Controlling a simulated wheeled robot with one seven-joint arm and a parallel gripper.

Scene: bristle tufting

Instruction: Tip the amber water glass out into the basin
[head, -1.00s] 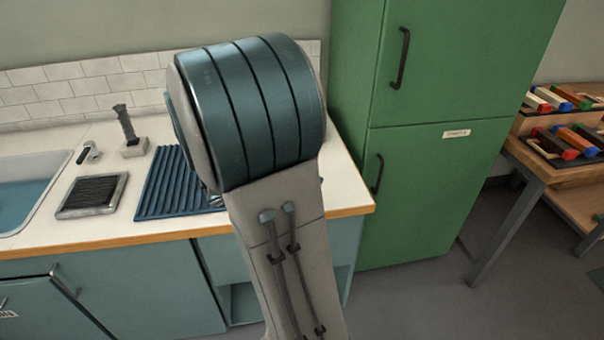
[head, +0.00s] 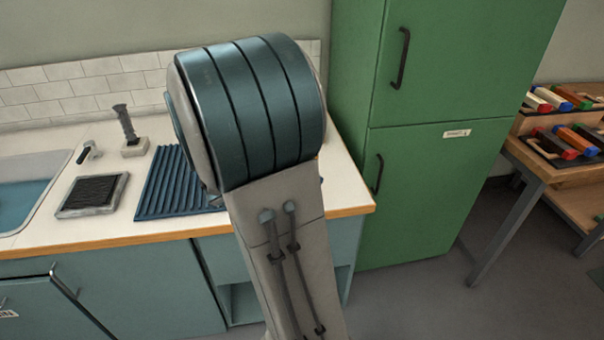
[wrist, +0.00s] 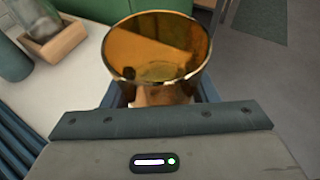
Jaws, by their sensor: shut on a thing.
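The amber glass (wrist: 157,50) is in the middle of the wrist view, its round mouth facing the camera. My gripper (wrist: 160,94) is shut on it, with dark jaw parts at both sides of its lower body. I cannot tell whether water is inside. The basin (head: 62,163) is at the left edge of the head view, partly cut off, with blue water (head: 22,203) in it. My gripper and the glass are hidden behind my arm in the head view.
A blue ribbed mat (head: 165,185), a dark grille tray (head: 92,195), a tap (head: 87,152) and a brush in a holder (head: 130,140) are on the counter. A green fridge (head: 440,150) stands right of it. The wrist view shows a wooden box (wrist: 70,42) and teal cylinder (wrist: 10,60).

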